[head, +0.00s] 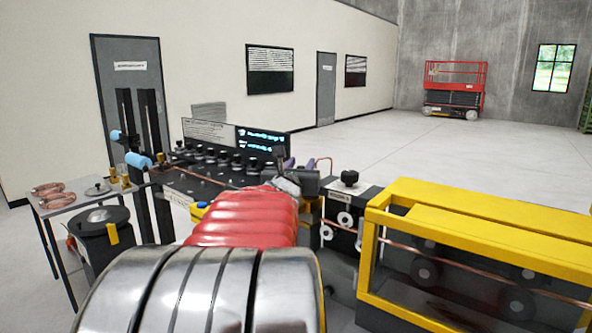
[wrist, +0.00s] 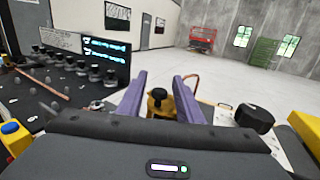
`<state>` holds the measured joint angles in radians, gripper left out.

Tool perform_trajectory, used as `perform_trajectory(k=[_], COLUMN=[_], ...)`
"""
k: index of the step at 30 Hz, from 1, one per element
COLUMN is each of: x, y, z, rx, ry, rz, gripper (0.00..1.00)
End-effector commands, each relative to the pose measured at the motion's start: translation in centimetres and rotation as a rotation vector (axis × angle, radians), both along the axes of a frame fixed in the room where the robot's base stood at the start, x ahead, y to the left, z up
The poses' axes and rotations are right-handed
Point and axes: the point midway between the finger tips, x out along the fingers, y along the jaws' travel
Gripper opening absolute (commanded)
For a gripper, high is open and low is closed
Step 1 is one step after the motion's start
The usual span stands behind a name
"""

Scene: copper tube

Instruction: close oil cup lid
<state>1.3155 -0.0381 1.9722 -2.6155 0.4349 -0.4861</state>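My gripper (wrist: 159,80) is open in the wrist view, with its two purple fingers apart and nothing held between them. A small yellow piece with a black knob (wrist: 158,98) shows between the fingers, beyond the gripper body; it may be the oil cup, but I cannot tell whether it has a lid or how the lid stands. No contact with the fingers is visible. In the head view my gripper (head: 286,164) is small, at the far end of my arm above the machine. My arm hides much of the machine there, and I cannot make out the oil cup.
A black panel with several knobs (head: 215,158) and a display (head: 262,140) stands left of my gripper. A copper tube (head: 470,264) runs through a yellow-framed guard (head: 480,215) at right. A side table (head: 75,195) holds copper coils. Open floor lies behind.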

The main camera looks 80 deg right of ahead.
Motion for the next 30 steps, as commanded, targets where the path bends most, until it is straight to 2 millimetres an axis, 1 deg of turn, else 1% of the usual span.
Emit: perform_trajectory(k=[1,13,30], x=[-0.09,0.01,0.46], y=[-0.04,-0.03,0.06], z=[-0.27,-0.46,-0.44], rx=[0.005,0.007,0.007], ry=[0.000,-0.001,-0.001], rz=[-0.001,-0.022,-0.149], gripper=[0.35,0.35,0.35])
